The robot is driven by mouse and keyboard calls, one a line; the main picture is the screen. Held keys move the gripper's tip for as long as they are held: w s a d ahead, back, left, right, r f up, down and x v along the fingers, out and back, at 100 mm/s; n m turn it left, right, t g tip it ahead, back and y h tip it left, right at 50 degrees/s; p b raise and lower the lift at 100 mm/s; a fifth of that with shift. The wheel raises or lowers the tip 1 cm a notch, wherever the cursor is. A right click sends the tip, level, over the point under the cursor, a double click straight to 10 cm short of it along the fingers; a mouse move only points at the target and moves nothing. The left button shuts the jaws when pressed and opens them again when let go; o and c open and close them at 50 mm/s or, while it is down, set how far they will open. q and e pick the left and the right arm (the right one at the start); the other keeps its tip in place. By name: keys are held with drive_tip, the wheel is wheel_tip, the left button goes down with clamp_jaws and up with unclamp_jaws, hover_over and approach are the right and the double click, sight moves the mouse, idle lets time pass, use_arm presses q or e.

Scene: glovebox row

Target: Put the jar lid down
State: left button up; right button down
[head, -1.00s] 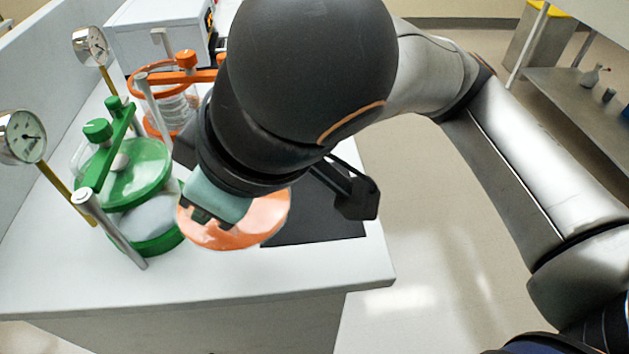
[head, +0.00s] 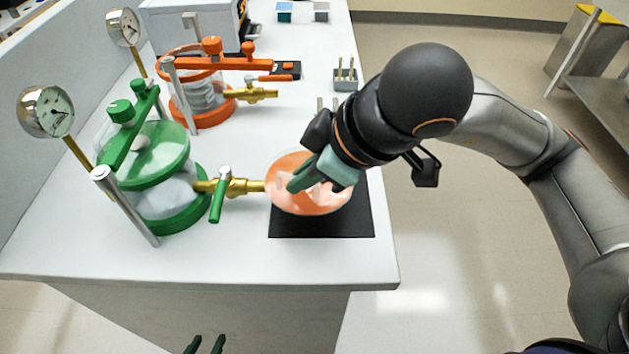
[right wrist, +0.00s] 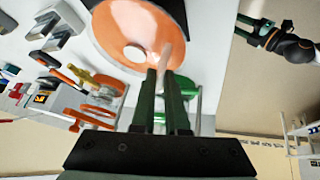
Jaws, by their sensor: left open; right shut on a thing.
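The jar lid is a translucent orange disc (head: 283,198) with a pale knob, at the middle of the head view. My right gripper (head: 302,180) is shut on the lid, its green fingers at the knob. The lid also shows beyond the fingers in the right wrist view (right wrist: 125,22). It overlaps the upper left of a black mat (head: 320,224) on the bench; I cannot tell any gap beneath it. My left gripper (head: 206,346) is open and empty, with only its green fingertips showing at the bottom edge, in front of the bench.
A green-clamped jar (head: 160,205) with a brass valve (head: 242,187) stands left, the valve tip close to the lid. An orange-clamped jar (head: 203,100) is behind it. Gauges stand at the left. A small grey block with pegs (head: 345,80) is further back. The bench's front is bare.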

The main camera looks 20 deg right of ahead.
drive_tip(key=f, duration=0.1)
drive_tip(key=w+d+f, duration=0.1)
drive_tip(key=d+f, duration=0.1)
drive_tip(key=shift+w+d+f, duration=0.1)
drive_tip(key=shift+w+f, duration=0.05)
drive_tip(key=shift+w, duration=0.2)
drive_tip(key=shift+w+d+f, duration=0.1)
drive_tip(key=shift+f, duration=1.6)
drive_tip(key=c, duration=0.9)
unclamp_jaws()
drive_tip(key=shift+c, duration=0.2)
